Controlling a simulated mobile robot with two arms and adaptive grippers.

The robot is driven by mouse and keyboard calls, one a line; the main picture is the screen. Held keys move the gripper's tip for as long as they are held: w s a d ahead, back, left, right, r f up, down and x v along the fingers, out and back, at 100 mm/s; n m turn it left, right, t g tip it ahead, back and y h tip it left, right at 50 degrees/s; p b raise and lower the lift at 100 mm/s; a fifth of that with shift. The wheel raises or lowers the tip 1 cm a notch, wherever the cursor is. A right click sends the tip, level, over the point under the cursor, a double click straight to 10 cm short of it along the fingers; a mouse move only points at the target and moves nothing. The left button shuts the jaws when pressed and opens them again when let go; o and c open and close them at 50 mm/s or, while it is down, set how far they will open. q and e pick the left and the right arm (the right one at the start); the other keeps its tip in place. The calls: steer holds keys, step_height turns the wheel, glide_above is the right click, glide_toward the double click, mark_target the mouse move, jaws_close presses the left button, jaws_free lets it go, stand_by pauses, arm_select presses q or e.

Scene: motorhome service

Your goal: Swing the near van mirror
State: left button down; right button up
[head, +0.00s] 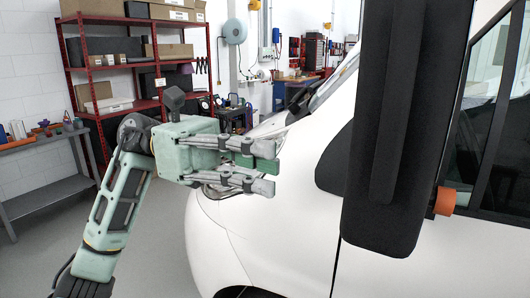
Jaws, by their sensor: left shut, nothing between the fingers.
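The near van mirror (395,120) is a tall black housing at the right of the head view, close to the camera. It stands out from the side of the white van (285,230), in front of the dark side window (495,120). A black mount (334,162) shows at its left edge. My left gripper (268,166) is shut and empty, in front of the van's front end, to the left of the mirror. It is apart from the mirror in the picture. My right gripper is not in view.
A red shelf rack (88,65) with boxes and a grey bench (48,197) with tools stand at the left.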

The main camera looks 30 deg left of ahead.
mark_target(356, 190)
arm_select(q)
steer(key=d+p, duration=0.1)
steer(key=d, duration=0.2)
steer(key=d+p, duration=0.2)
steer(key=d, duration=0.2)
steer(key=d+p, duration=0.2)
steer(key=d, duration=0.1)
steer(key=shift+s+d+r, duration=0.15)
steer(key=shift+s+d, duration=0.15)
steer(key=shift+d, duration=0.15)
steer(key=shift+s+d+f+b, duration=0.1)
steer(key=shift+d+f+b, duration=0.1)
steer(key=shift+d+b, duration=0.4)
steer(key=shift+d+r, duration=0.1)
steer(key=shift+d, duration=0.15)
